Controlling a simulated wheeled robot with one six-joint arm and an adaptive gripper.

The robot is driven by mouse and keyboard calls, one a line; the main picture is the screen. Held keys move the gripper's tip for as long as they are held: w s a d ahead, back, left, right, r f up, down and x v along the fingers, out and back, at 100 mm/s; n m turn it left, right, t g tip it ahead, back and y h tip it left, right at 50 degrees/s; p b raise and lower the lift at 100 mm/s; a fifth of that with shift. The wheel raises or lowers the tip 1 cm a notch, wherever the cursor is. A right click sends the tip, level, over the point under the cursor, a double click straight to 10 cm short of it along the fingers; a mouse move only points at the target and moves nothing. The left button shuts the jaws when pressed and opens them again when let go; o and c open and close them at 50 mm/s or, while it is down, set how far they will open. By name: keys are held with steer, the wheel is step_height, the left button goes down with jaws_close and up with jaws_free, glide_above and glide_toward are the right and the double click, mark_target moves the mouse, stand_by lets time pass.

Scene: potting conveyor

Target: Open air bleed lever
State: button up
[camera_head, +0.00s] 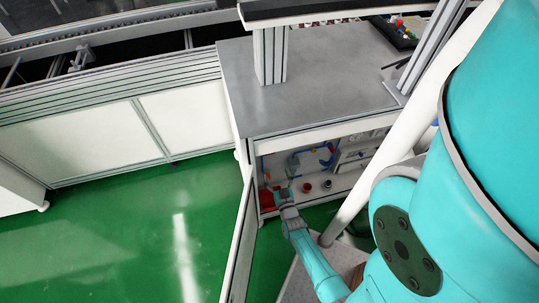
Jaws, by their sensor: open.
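My gripper (283,191) is at the front opening of a cabinet below the grey worktop, near the cabinet's left side. It is small and partly seen from behind, and it is open. Close to its left is a red part (267,198). Blue tubing and fittings (327,155) are on the panel inside, up and to the right of the gripper. I cannot tell which small part is the air bleed lever, or whether the gripper touches anything.
The cabinet door (240,240) stands open just left of my arm. The grey worktop (325,85) overhangs the opening. Small round pots (306,187) sit right of the gripper. A conveyor frame (110,85) runs along the left. The green floor (130,225) is clear.

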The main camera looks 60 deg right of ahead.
steer(key=x, duration=1)
steer(key=shift+w+d, duration=0.15)
steer(key=shift+w, duration=0.1)
steer(key=c, duration=1.2)
